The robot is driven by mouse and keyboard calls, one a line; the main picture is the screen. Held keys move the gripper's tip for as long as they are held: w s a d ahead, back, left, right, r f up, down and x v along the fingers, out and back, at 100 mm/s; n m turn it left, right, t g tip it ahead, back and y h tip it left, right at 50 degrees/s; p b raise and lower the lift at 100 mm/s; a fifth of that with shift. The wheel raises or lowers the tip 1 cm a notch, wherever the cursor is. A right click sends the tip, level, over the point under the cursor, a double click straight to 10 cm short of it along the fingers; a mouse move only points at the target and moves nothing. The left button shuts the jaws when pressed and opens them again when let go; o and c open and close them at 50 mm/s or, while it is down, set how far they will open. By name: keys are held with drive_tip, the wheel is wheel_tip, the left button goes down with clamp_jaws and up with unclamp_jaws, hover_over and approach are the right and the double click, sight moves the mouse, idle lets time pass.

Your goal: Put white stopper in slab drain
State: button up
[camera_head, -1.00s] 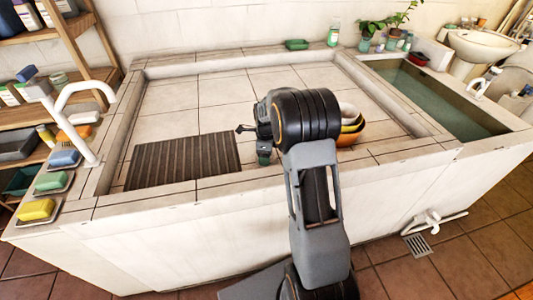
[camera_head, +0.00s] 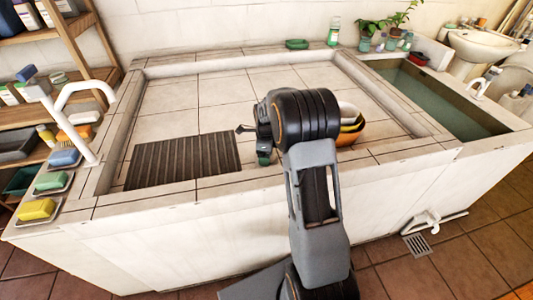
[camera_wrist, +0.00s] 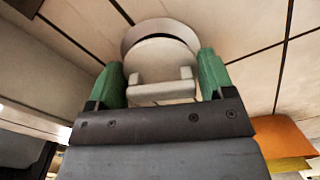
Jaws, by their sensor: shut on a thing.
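The white stopper (camera_wrist: 160,65) is between the green fingertips of my gripper (camera_wrist: 162,82) in the wrist view. My gripper is shut on it. Just beyond the stopper, a grey round rim (camera_wrist: 158,26), which looks like the slab drain, shows as a crescent. The stopper overlaps and hides most of it. I cannot tell whether the stopper touches the drain or hovers over it. In the head view my gripper (camera_head: 263,158) is low over the tiled slab (camera_head: 190,100), near its front edge. My own arm hides the stopper and drain there.
A dark ribbed mat (camera_head: 183,160) lies left of my gripper. Stacked bowls (camera_head: 350,127) stand close on the right; an orange bowl (camera_wrist: 284,136) shows in the wrist view. A raised rim surrounds the slab. The back of the slab is clear.

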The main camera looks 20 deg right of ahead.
drive_tip(key=shift+f+b, duration=0.35)
drive_tip(key=shift+f, duration=0.3)
drive_tip(key=o, duration=0.6)
drive_tip(key=shift+o, duration=0.2)
drive_tip(key=shift+r, duration=0.15)
drive_tip(key=shift+r+p, duration=4.1)
drive_tip(key=shift+r, duration=1.3)
